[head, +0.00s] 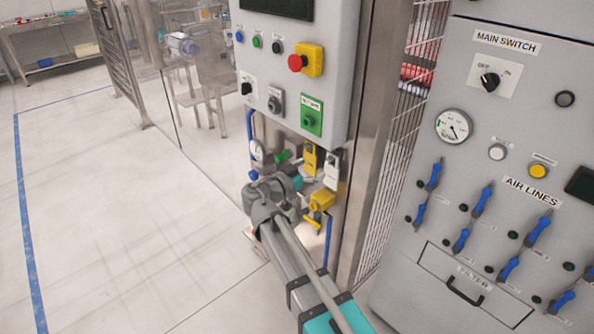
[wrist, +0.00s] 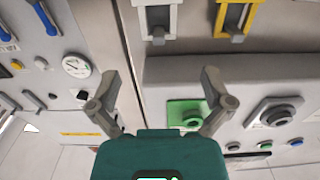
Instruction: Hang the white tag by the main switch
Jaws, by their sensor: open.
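The white tag (head: 332,168) hangs beside a yellow tag (head: 309,158) under the grey control box. In the wrist view the white tag (wrist: 157,20) is at the top, beyond the fingers, with the yellow tag (wrist: 236,17) to its right. My gripper (wrist: 161,76) is open and empty, its fingers apart and clear of both tags. In the head view my arm partly hides the gripper, which is just below the tags. The main switch (head: 490,82) is a black knob on a white plate, on the grey cabinet at right. A dark round fitting (head: 565,99) is right of it.
The control box (head: 295,65) with a red button (head: 298,62) stands above my gripper. A steel post (head: 369,130) separates it from the cabinet. A gauge (head: 453,125) and several blue-handled valves are on the cabinet. The floor (head: 100,190) at left is clear.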

